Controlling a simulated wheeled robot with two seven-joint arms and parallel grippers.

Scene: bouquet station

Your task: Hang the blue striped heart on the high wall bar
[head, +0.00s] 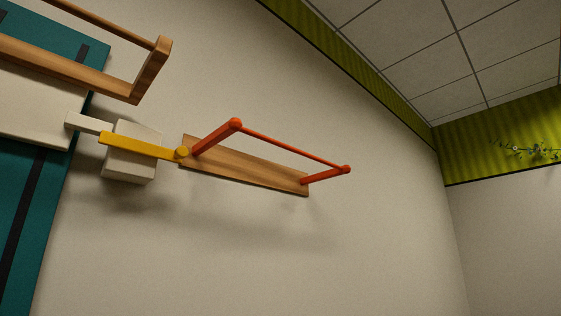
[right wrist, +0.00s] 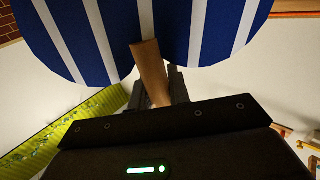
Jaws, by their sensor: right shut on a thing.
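The blue and white striped heart (right wrist: 200,25) fills the top of the right wrist view, and its upper edge is cut off. A brown wooden stick (right wrist: 147,62) runs down from it. My right gripper (right wrist: 158,88) is shut on this stick, with dark fingers on either side of it. In the head view a red-orange bar (head: 290,147) stands out from the wall on two arms, fixed to a wooden backboard (head: 250,172). The bar is empty. Neither gripper nor the heart shows in the head view. My left gripper is not in view.
A yellow arm (head: 138,146) on a pale block (head: 132,165) sits just left of the backboard. A wooden rail (head: 70,75) juts out at upper left, before a teal panel (head: 20,210). The wall right of the bar is bare. A green band (head: 500,150) runs below the ceiling.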

